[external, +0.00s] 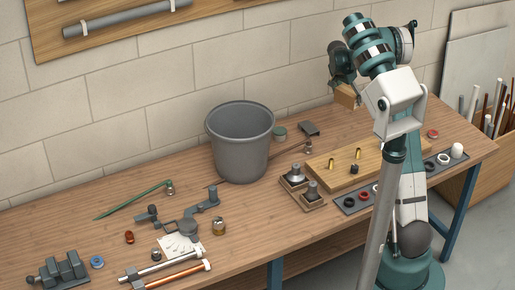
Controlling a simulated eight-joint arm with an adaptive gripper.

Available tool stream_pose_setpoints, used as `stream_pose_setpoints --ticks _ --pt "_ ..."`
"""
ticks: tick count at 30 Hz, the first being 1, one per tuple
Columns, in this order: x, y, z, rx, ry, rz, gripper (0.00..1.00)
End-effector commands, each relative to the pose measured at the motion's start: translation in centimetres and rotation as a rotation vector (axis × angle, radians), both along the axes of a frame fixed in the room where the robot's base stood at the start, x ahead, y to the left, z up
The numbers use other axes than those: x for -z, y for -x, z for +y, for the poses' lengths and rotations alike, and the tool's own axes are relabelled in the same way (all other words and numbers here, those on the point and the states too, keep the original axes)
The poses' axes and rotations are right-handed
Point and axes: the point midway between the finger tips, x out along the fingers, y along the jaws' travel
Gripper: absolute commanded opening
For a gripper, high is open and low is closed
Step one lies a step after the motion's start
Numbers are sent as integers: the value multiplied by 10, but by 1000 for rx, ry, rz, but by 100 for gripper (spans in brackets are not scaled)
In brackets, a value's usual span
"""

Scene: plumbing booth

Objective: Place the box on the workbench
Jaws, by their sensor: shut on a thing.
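My gripper (342,82) is at the far right of the workbench, pointing down with the arm bent over it. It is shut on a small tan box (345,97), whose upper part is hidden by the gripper. The box appears above the back part of the wooden workbench (90,240), beyond the light wooden board. Whether its underside touches the bench is too small to tell.
A grey bucket (240,145) stands at mid-bench. A wooden board (340,172) with brass pieces lies below the box in the picture, beside a dark strip of rings (350,205). Tools, including a vise (62,270), crowd the left. Some bare wood shows left of the bucket.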

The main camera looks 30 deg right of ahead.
Motion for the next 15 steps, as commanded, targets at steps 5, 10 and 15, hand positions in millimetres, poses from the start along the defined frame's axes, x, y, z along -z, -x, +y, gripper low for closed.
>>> stream_pose_setpoints --ticks 5,10,15 --pt "-23 1 0 0 0 0 56" --pt "-64 1 0 0 0 0 56" --pt "-109 0 0 0 0 0 56"
